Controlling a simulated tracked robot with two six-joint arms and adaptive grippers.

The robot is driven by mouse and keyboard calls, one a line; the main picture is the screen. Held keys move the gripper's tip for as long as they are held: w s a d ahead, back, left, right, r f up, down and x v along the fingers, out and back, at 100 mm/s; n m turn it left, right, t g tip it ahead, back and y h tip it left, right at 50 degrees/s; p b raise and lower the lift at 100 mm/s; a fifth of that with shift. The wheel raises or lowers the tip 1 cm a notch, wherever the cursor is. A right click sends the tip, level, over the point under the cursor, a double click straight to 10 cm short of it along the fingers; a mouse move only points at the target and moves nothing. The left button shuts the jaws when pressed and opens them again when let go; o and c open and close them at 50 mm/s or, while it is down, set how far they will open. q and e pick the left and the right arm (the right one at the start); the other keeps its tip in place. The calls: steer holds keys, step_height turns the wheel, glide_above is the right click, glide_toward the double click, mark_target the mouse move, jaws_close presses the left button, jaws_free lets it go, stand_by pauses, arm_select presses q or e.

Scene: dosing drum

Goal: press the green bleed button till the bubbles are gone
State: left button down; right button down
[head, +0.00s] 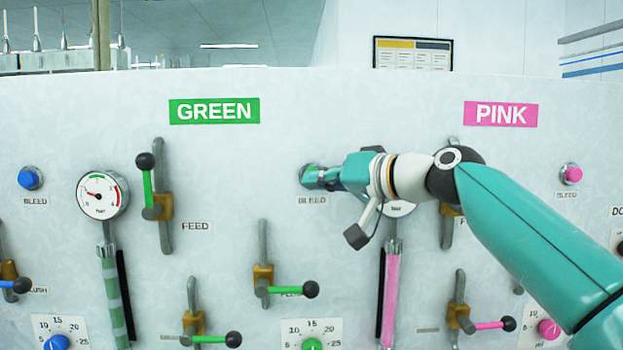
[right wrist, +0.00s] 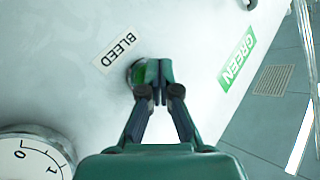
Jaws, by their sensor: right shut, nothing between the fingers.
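The green bleed button (right wrist: 138,74) sits in a round collar beside the BLEED label (right wrist: 118,49) in the right wrist view. My right gripper (right wrist: 158,76) is shut and empty, with its fingertips at the button and covering part of it. In the head view the right gripper (head: 318,178) points left at the panel and hides most of the button. I cannot tell whether the button is pressed in. The green sight tube (head: 115,295) shows alternating darker and paler green bands, which look like bubbles. My left gripper is not in view.
The green gauge (head: 102,194) stands above the tube. A green feed lever (head: 148,185) and other green-handled levers (head: 290,290) stick out from the panel (head: 300,110). A pink tube (head: 391,300) is below my right arm. A blue button (head: 30,178) is at far left.

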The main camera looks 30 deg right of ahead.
steer(key=shift+w+d, duration=0.1)
steer(key=shift+w, duration=0.05)
steer(key=shift+s, duration=0.2)
stand_by(0.3)
steer(key=shift+s+a+b, duration=0.3)
steer(key=shift+s+a, duration=0.2)
steer(key=shift+s, duration=0.1)
steer(key=shift+w+d, duration=0.1)
steer(key=shift+w, duration=0.05)
steer(key=shift+w+d, duration=0.15)
steer(key=shift+w, duration=0.05)
steer(key=shift+w+d, duration=0.2)
steer(key=shift+w, duration=0.15)
stand_by(1.5)
steer(key=shift+s+a, duration=0.45)
steer(key=shift+s, duration=0.25)
